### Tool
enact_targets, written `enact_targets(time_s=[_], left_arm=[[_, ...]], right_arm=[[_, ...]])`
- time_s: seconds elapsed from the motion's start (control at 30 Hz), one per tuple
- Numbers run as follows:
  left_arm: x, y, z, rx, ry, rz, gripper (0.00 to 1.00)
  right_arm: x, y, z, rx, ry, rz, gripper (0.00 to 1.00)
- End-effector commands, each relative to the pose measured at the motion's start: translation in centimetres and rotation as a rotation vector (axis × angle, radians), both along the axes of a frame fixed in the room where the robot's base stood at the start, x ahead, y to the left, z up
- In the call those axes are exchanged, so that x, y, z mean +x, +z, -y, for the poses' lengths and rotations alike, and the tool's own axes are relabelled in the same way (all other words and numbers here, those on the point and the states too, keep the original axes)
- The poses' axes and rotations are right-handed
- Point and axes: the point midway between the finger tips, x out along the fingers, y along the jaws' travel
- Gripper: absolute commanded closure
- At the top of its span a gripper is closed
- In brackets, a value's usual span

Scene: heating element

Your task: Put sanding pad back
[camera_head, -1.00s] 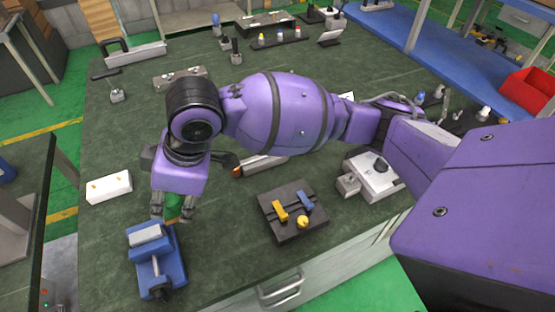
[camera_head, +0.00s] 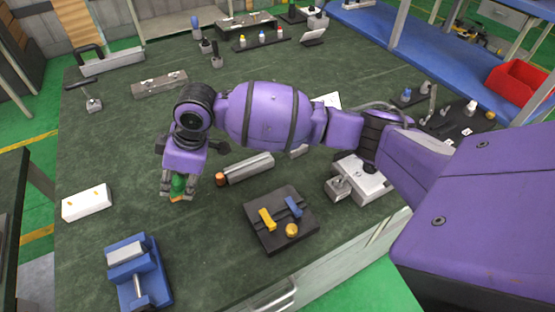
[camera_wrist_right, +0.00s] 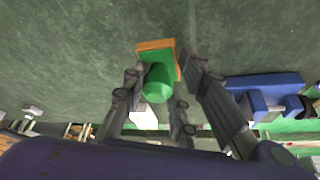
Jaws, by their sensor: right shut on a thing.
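My right gripper (camera_head: 177,188) is shut on the sanding pad, a green knob on a flat base with an orange-brown edge. The sanding pad (camera_head: 178,186) shows between the fingers in the head view. In the right wrist view the sanding pad (camera_wrist_right: 158,80) sits between the fingers, its orange-edged base pointing away from the gripper. The gripper is over the dark green tabletop, up and to the right of the blue vise (camera_head: 138,270). Whether the pad touches the table is unclear. My left gripper is out of view.
A white block (camera_head: 87,202) lies to the left on the table. A black tray (camera_head: 268,238) with yellow and blue pieces stands right of the vise. A grey bar with an orange end (camera_head: 245,169) lies right of the gripper. The table between gripper and vise is bare.

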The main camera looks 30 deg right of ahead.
Motion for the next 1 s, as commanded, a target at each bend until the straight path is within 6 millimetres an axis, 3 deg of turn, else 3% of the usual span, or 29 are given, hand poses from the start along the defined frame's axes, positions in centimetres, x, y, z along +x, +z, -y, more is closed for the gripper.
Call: enact_targets(time_s=[0.23, 0.43, 0.83, 0.87, 1.0], left_arm=[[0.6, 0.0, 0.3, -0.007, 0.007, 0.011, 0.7], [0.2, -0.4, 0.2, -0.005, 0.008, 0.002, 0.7], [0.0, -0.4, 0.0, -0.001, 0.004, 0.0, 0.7], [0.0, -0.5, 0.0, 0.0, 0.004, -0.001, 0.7], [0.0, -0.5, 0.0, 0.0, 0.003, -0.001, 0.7]], right_arm=[[1.3, -1.2, 0.1, 0.0, 0.001, 0.004, 1.0], [1.4, -4.1, 0.2, 0.001, 0.001, 0.002, 1.0], [1.5, -4.6, 0.2, 0.001, 0.001, 0.006, 1.0], [1.5, -4.6, 0.2, 0.0, 0.002, 0.007, 0.73], [1.5, -4.6, 0.2, 0.0, 0.002, 0.007, 0.55]])
